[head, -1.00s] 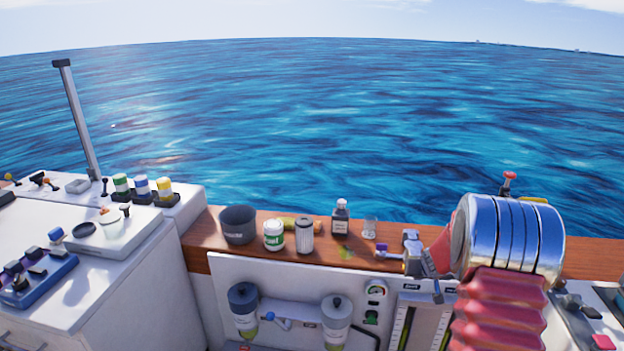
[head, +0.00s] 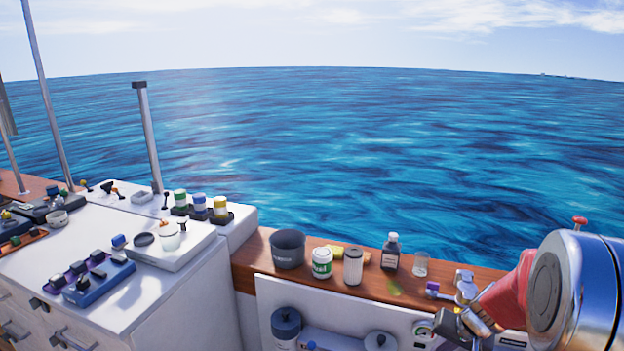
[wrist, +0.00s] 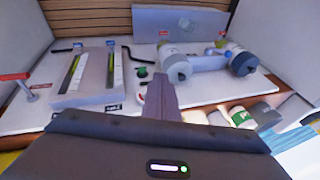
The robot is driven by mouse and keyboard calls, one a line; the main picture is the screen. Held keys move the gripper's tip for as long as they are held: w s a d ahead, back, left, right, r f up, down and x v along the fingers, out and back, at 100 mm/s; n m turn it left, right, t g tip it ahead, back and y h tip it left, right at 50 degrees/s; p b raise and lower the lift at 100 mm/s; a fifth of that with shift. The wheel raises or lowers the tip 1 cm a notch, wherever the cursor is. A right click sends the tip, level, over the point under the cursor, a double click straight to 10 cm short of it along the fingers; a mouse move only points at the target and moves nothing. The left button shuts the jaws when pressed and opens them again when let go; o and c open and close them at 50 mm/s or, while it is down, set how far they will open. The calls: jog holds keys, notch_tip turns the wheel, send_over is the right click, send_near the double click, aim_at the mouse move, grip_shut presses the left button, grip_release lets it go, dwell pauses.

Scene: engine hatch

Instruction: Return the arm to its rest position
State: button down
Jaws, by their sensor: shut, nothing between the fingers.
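My arm shows at the right edge of the head view, with a chrome joint and a red link. My gripper, dark and partly cut off by the bottom of that view, is at the end of it, in front of the wooden ledge (head: 400,290). In the wrist view my gripper (wrist: 158,82) appears as a narrow dark bar, its fingers together and nothing between them. It points toward the white panel (wrist: 30,115) and looks apart from the things there, though the exact gap is hard to judge.
The ledge carries a dark pot (head: 287,249), a green-and-white can (head: 322,263), a ribbed filter (head: 353,267), a dark bottle (head: 390,253) and a glass jar (head: 420,265). A white console (head: 180,310) with switches stands left. In the wrist view, a red-handled lever (wrist: 22,82) stands left.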

jog(key=s+a+r+n, duration=0.2)
jog(key=s+a+r, duration=0.6)
jog(key=s+r, duration=0.3)
jog(key=s+a+r+n+t+h, duration=0.1)
jog(key=s+a+r+n, duration=0.2)
jog(key=s+a+r, duration=0.5)
jog(key=shift+s+a+r+h, duration=0.35)
jog(key=shift+s+r, duration=1.05)
jog(key=shift+s, duration=1.9)
